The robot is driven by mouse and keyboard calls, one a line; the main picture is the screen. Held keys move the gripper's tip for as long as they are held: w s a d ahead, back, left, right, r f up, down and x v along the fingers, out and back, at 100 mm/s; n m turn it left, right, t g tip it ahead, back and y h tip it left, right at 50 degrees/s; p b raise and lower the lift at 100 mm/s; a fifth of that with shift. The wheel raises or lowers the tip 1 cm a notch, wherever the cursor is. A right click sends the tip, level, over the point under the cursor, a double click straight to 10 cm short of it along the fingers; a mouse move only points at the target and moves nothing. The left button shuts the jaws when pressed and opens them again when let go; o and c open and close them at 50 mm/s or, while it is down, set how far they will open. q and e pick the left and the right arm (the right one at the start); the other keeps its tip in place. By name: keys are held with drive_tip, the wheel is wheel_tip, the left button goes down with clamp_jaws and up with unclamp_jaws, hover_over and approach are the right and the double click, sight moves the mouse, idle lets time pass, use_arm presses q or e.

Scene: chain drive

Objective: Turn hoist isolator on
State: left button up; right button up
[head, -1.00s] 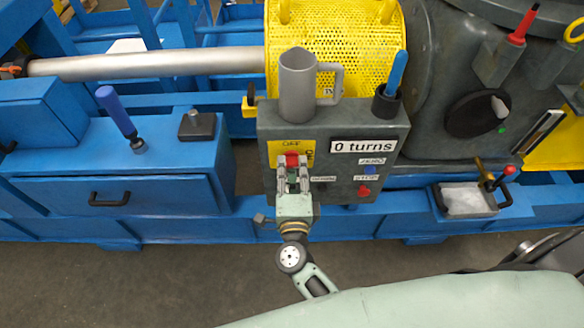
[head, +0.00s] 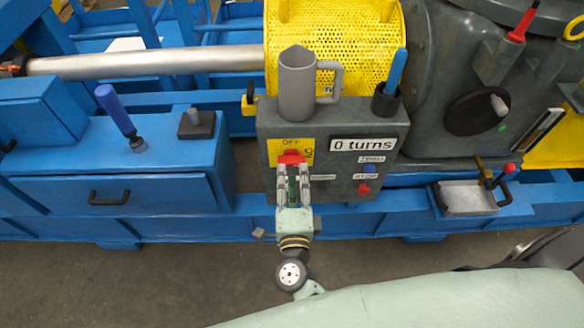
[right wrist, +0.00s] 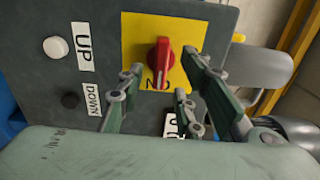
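The hoist isolator is a red rotary handle (head: 291,158) on a yellow plate (head: 275,150) marked OFF at its top, on the grey control box (head: 345,180). The handle lies sideways in the head view. In the right wrist view the handle (right wrist: 161,62) has one end by a letter N, the rest of that label being covered. My right gripper (head: 292,172) is open, its fingertips apart, just below and in front of the handle. No grip on the handle shows. My left gripper is not in view.
The box bears a "0 turns" display (head: 363,145), a red button (head: 364,189) by a STOP label, and white (right wrist: 56,47) and black (right wrist: 70,100) buttons by UP and DOWN. A grey jug (head: 296,85) and a blue-handled tool (head: 396,72) stand at its top.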

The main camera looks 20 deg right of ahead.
drive_tip(key=v, duration=0.8)
drive_tip(key=shift+s, duration=0.1)
drive_tip(key=s+a+f+n+g+y, duration=0.1)
drive_tip(key=s+f+n+g+y, duration=0.15)
drive_tip(key=f+n, duration=0.4)
drive_tip(key=s+a+f+n+g+y+p, duration=0.1)
drive_tip(key=s+f+n+g+y, duration=0.2)
drive_tip(key=f, duration=0.7)
drive_tip(key=s+a+f+n+g+y, duration=0.1)
drive_tip(key=a+f+n+y, duration=0.1)
drive_tip(key=f+n, duration=0.5)
drive_tip(key=s+d+f+n+g+h, duration=0.1)
drive_tip(key=s+d+f+n+g, duration=0.2)
drive_tip(key=s+d+f+g, duration=0.2)
drive_tip(key=s+d+f+n+g+h+p, duration=0.1)
drive_tip(key=s+d+f+n+g, duration=0.3)
drive_tip(key=s+d+f, duration=0.6)
drive_tip(key=s+f+g, duration=0.1)
drive_tip(key=s+f, duration=0.3)
drive_tip(key=s, duration=0.6)
drive_tip(key=shift+s+d+f, duration=0.15)
drive_tip(key=shift+d+f, duration=0.2)
drive_tip(key=shift+h, duration=0.25)
